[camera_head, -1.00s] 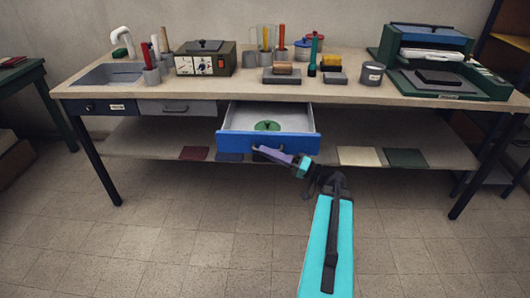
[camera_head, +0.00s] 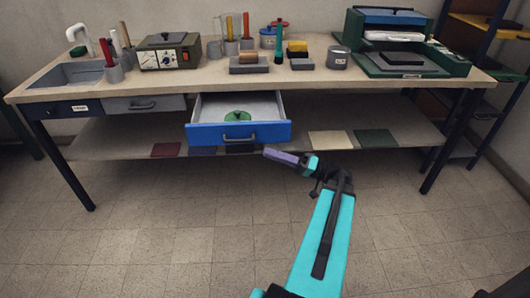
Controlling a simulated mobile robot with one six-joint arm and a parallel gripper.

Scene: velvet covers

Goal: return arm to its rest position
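My arm reaches up from the bottom of the picture, with a long cyan link and a dark wrist. My gripper (camera_head: 270,153) is at its far end, with purple fingers pointing left. It is in front of and below the right part of the open blue drawer (camera_head: 215,135), apart from the drawer handle. Nothing shows between the fingers. They appear as one piece from this side, so I cannot tell whether they are open or shut. A green round object (camera_head: 237,115) lies inside the drawer.
The workbench (camera_head: 190,92) carries a sink (camera_head: 80,73), a control box (camera_head: 168,52), several tools in holders and a green press (camera_head: 398,45). A lower shelf (camera_head: 290,142) holds flat coloured sheets. A shelf rack (camera_head: 487,60) stands at right. The floor in front is clear.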

